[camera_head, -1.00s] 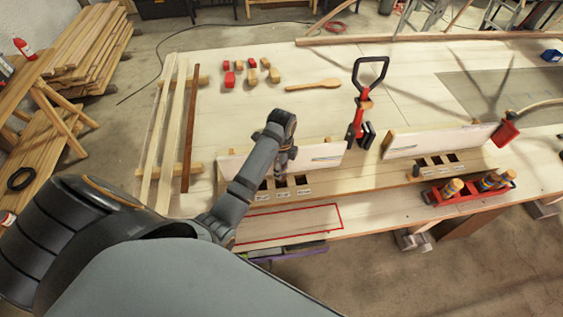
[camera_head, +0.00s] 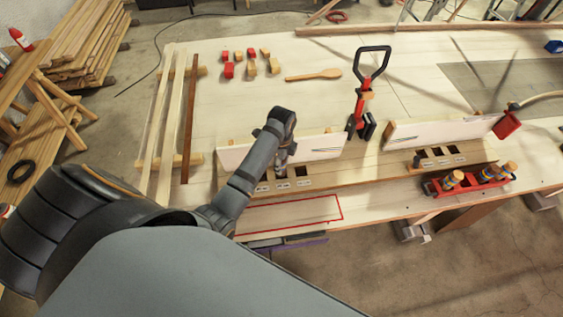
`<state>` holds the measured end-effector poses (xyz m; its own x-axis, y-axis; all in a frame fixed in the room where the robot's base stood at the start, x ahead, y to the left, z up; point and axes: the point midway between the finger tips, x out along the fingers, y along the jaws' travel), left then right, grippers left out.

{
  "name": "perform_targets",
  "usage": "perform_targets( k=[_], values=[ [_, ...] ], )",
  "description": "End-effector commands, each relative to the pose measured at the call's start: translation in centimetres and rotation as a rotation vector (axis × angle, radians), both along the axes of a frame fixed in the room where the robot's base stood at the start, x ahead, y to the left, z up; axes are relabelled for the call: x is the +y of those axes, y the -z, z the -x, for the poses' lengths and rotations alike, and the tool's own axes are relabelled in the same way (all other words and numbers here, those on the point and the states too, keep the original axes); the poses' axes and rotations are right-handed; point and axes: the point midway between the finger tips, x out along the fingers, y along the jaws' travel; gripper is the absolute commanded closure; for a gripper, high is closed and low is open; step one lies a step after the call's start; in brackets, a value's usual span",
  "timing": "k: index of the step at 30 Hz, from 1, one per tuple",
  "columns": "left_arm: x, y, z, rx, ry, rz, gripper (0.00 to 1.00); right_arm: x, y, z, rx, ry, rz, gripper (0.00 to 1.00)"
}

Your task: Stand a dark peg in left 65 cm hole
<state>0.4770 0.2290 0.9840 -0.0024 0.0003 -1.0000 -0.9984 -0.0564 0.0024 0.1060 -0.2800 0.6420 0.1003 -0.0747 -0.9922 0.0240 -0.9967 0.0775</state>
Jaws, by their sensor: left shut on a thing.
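My left gripper (camera_head: 282,161) points down over the left hole block (camera_head: 310,183), in front of the left white board. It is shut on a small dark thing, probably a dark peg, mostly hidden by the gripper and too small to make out. The block has a row of square dark holes with small labels, too small to read; the gripper is above the middle one. I cannot tell whether the held thing touches the hole. A dark peg (camera_head: 416,161) stands at the left end of the right hole block (camera_head: 455,160). My right gripper is out of view.
A red tray (camera_head: 471,187) with several banded pegs stands at the right front. A clamp with a black handle (camera_head: 372,62) rises between the white boards. Long laths (camera_head: 160,125) lie at left. Small red and tan blocks and a wooden spoon (camera_head: 314,75) lie behind.

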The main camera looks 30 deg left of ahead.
Motion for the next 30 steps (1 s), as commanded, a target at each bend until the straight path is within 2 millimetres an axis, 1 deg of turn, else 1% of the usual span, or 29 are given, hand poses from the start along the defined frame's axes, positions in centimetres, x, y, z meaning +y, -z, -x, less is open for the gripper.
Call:
perform_targets(
  k=[15,16,21,30],
  values=[
    [0.0,1.4,0.0,0.000,0.000,0.000,0.97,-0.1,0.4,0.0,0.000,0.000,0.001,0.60],
    [0.0,1.3,0.0,0.000,0.000,0.000,0.60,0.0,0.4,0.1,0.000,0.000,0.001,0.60],
    [0.0,1.3,0.0,-0.001,0.000,0.000,0.37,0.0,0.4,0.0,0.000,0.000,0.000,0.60],
    [0.0,1.1,-0.2,-0.006,0.000,-0.001,0.37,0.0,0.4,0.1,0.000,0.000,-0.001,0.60]
  ],
)
